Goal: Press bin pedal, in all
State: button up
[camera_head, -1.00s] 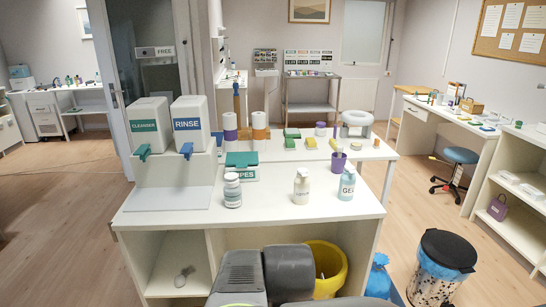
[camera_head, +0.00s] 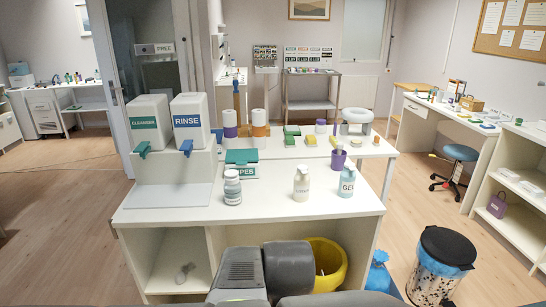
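A round bin (camera_head: 437,270) stands on the floor at the lower right. It has a black lid, which is shut, a blue liner edge and a see-through body with dark specks. Its pedal is not clearly visible; the bin's base is near the bottom edge of the picture. Grey links of my arm (camera_head: 289,268) show at the bottom middle, left of the bin. My gripper is not in view.
A white counter (camera_head: 260,205) with bottles and dispensers stands ahead. A yellow bucket (camera_head: 328,262) is partly hidden behind my arm. A blue bag (camera_head: 379,275) lies between counter and bin. White shelves (camera_head: 515,215) stand at the right. Floor behind the bin is clear.

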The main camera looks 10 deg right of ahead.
grip_shut()
dwell(1.2)
